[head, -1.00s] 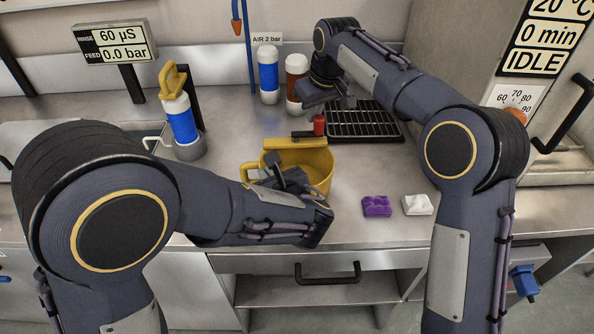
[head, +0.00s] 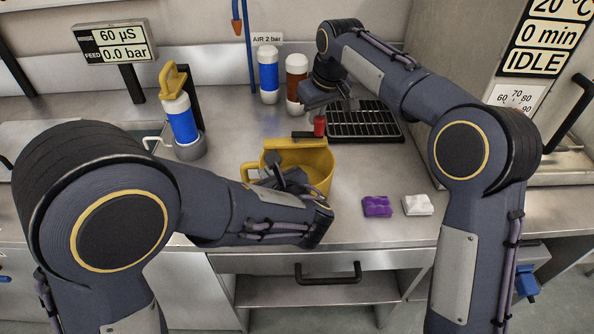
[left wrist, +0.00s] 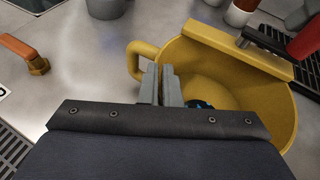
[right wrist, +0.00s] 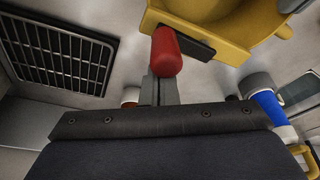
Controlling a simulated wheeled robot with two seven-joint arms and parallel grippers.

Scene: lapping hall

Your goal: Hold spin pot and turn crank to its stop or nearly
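The yellow spin pot (head: 318,170) stands on the steel counter, its loop handle at the left. A yellow bar spans its top and carries the dark crank arm (head: 305,134) with an upright red knob (head: 319,127). My left gripper (head: 270,175) is at the pot's left side; in the left wrist view its close-set fingers (left wrist: 160,75) straddle the rim beside the handle (left wrist: 138,58). My right gripper (head: 346,102) is behind the knob. In the right wrist view its fingers (right wrist: 159,85) are together at the knob (right wrist: 166,50), which hides part of them; contact is unclear.
A black grate (head: 365,122) lies right of the pot. A purple block (head: 376,206) and a white block (head: 418,205) lie at the front right. Bottles (head: 268,75) stand behind, and a blue-banded bottle (head: 181,120) stands in a holder at left.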

